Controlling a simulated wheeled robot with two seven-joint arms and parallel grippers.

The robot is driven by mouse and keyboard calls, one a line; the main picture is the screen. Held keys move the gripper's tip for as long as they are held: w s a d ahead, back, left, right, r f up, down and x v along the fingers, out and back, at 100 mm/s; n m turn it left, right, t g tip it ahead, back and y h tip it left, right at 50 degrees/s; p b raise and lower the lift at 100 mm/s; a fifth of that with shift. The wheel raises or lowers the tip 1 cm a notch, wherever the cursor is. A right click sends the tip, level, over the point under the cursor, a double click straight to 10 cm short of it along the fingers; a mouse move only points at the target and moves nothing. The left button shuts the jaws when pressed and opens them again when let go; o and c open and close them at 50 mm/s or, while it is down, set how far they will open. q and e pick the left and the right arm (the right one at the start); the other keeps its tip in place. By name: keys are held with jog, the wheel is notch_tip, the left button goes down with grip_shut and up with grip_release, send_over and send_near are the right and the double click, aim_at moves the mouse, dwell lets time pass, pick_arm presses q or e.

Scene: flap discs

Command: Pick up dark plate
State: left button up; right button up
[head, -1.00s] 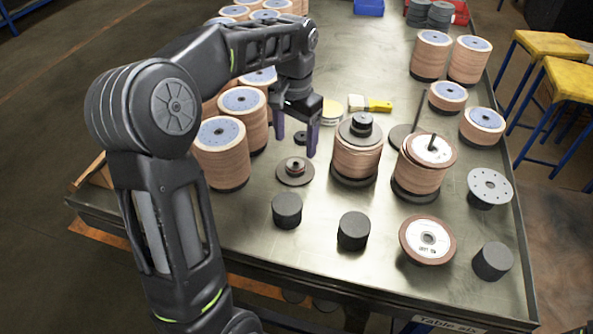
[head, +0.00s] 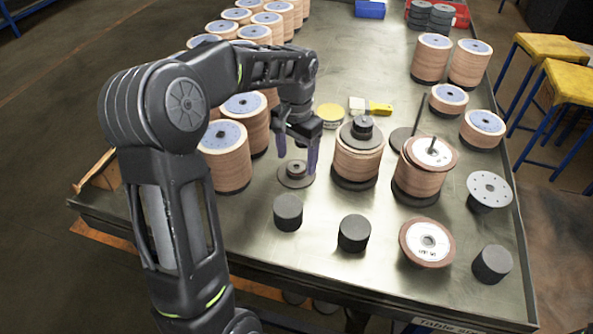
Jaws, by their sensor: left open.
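A round dark plate (head: 289,183) with a small stepped hub lies flat on the metal table, left of centre. My left gripper (head: 297,162) is open, its purple fingers pointing down over this plate. The fingertips look close to the hub, one on either side in the picture; I cannot tell whether they touch it. Nothing is between the fingers except the view of the hub. Another dark plate (head: 360,133) with a knob tops a stack of brown discs to the right. My right gripper is not in view.
Disc stacks (head: 223,160) stand close left of the gripper, and a brown stack (head: 357,165) stands close right. Dark cylinders (head: 288,212) stand in front. A white-faced disc (head: 427,241) and a yellow-handled brush (head: 380,108) are to the right.

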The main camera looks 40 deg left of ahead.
aim_at(296, 171)
pick_arm(q)
jog(key=shift+f, duration=1.4)
grip_shut()
